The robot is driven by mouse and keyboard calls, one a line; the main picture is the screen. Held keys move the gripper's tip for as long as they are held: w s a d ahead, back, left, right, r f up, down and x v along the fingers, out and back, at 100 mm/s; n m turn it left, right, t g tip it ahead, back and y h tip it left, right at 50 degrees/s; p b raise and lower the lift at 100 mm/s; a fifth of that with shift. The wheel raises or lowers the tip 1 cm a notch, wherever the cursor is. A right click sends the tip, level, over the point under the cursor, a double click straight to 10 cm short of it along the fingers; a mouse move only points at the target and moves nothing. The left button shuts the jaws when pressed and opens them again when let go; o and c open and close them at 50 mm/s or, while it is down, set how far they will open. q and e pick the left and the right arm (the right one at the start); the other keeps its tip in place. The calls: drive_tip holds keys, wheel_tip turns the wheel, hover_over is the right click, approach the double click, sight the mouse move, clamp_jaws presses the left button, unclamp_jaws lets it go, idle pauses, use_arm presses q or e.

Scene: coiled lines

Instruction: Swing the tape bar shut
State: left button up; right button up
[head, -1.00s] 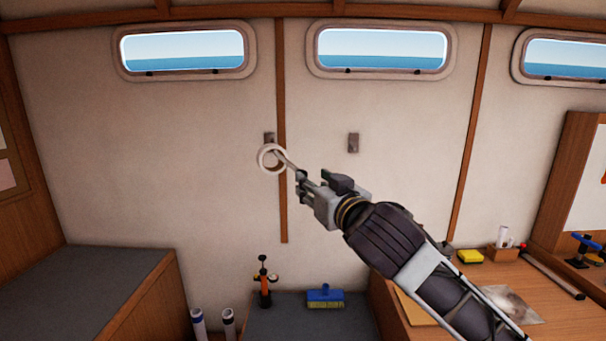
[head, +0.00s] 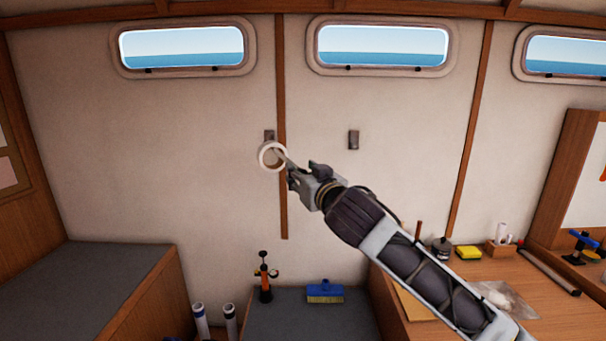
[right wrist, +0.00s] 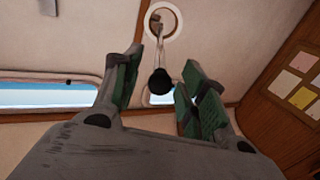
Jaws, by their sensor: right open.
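The tape bar (head: 281,157) sticks out from a small bracket (head: 269,136) on the cabin wall, with a white tape roll (head: 272,156) hanging around it. A second bracket (head: 353,140) is on the wall to the right, apart from the bar. My right gripper (head: 291,171) is at the bar's free end, and its fingers partly hide that end. In the right wrist view, the bar's dark knob (right wrist: 161,81) shows between the spread green-padded fingers of the right gripper (right wrist: 162,58). The tape roll (right wrist: 163,20) is beyond it. My left gripper is not in view.
A wooden batten (head: 283,205) runs down the wall just right of the first bracket. Below are a grey bench top (head: 290,315) with a blue brush (head: 325,293) and a wooden desk (head: 540,290) with small items.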

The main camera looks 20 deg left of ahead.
drive_tip(key=shift+c, duration=0.4)
clamp_jaws()
drive_tip(key=shift+d, duration=0.1)
